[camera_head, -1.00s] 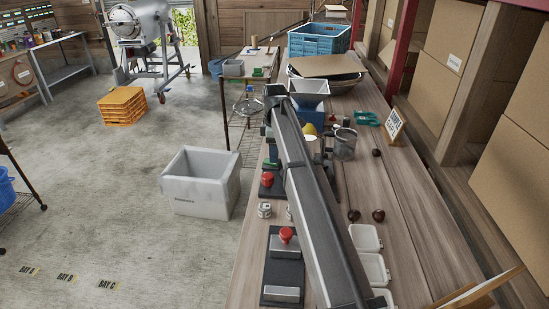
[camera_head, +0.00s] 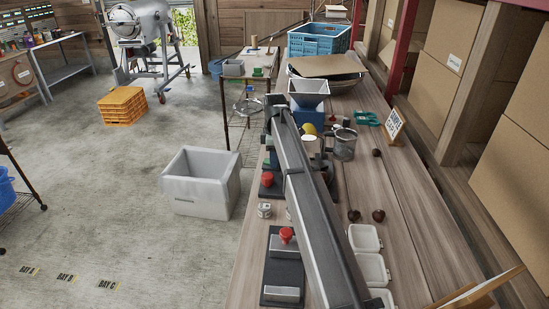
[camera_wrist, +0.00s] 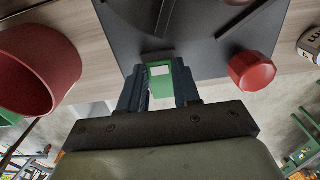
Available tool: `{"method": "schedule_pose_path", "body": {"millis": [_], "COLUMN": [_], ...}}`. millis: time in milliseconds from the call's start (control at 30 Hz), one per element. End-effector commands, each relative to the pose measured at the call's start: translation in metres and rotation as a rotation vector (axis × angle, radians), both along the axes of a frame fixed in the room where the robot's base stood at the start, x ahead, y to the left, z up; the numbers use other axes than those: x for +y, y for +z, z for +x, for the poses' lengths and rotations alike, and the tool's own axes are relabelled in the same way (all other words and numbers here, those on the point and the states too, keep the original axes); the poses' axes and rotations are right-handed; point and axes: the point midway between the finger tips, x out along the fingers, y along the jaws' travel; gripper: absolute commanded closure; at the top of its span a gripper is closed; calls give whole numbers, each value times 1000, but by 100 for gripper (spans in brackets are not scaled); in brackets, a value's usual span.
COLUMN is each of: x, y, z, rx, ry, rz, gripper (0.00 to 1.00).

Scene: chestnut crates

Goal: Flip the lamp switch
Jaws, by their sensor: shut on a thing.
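My gripper (camera_wrist: 160,76) shows in the wrist view with its two dark fingers around a green block with a white patch (camera_wrist: 162,72). The fingers are shut on this block, at the edge of a dark plate (camera_wrist: 120,30). I cannot tell for sure whether the block is the lamp switch. A round red knob (camera_wrist: 252,71) is to the right of the fingers. In the head view my arm hides most of the gripper and the place where it works. A yellow bulb-like thing (camera_head: 309,130), possibly the lamp, shows just right of the arm.
A large red cylinder (camera_wrist: 58,60) is close by on the left in the wrist view. On the bench, a metal mug (camera_head: 344,146), red-knobbed devices (camera_head: 286,235), white open boxes (camera_head: 364,238) and brown chestnuts (camera_head: 378,215) stand around my arm.

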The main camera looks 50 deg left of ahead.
Motion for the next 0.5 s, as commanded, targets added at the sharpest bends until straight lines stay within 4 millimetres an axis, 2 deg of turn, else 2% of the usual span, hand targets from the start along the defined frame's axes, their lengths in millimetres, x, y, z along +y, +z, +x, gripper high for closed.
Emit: {"method": "schedule_pose_path", "body": {"millis": [33,233,500], "x": [0,0,3], "y": [0,0,1], "z": [0,0,-3], "rx": [1,1,-57], "ry": [0,1,2], "rz": [-1,-1,-62], "gripper": [79,98,99]}}
